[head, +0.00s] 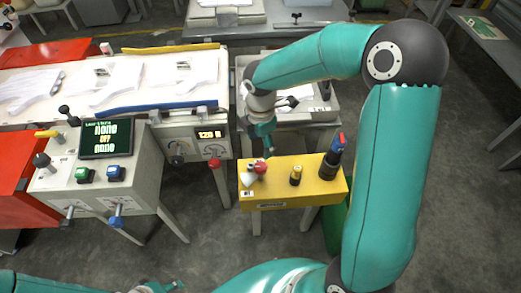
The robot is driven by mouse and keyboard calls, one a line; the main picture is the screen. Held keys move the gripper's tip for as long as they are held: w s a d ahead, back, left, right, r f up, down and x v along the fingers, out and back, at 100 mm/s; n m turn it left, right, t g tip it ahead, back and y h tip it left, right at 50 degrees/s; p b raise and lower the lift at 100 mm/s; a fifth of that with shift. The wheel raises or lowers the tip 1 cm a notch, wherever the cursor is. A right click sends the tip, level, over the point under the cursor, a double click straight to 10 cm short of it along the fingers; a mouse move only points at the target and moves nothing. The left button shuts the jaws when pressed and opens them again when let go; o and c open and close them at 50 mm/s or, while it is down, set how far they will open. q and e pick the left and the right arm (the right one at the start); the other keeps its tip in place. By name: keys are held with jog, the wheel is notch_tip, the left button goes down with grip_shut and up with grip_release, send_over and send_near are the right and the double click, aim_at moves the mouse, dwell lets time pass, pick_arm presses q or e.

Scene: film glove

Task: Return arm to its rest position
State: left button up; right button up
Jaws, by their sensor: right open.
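My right arm (388,190) is teal with dark joints; it rises from the bottom right, bends at a black elbow and reaches left. My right gripper (268,150) hangs down just above the back left of the yellow box (320,190), close to a red knob (260,168). It is open and I see nothing held in it. My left gripper (170,287) shows only in part at the bottom edge, far from the consoles; its fingers are too small and cut off to read.
The yellow box also bears a yellow-black button (296,175) and a dark red-and-blue-topped control (333,157). A grey console with a screen (106,138) stands left. A long table with white glove shapes (130,82) lies behind it. The floor (225,240) in front is clear.

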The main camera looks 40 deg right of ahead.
jog(key=shift+r, duration=0.3)
